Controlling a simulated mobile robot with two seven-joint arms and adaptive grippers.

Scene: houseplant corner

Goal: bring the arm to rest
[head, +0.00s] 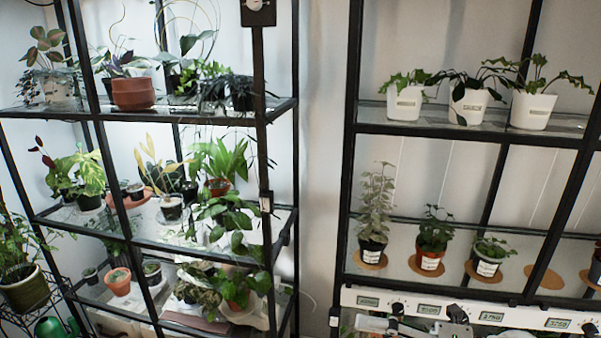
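Grey and metallic parts of what looks like my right arm show at the bottom edge, in front of the right rack's control strip (480,313). The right gripper (452,326) seems to be among them, mostly cut off by the frame. I cannot tell its fingers or whether it holds anything. My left gripper is not in view. On the right rack's lower shelf stand a tall pale plant in a labelled pot (371,252), a plant in a terracotta pot (432,261) and a plant in a white-labelled pot (488,268), each on a cork mat.
An empty cork mat (544,277) lies right of these pots. Three white pots (470,105) stand on the shelf above. The left rack (265,130) holds many plants on several shelves. A green watering can (50,328) is at the bottom left. Black posts divide the racks.

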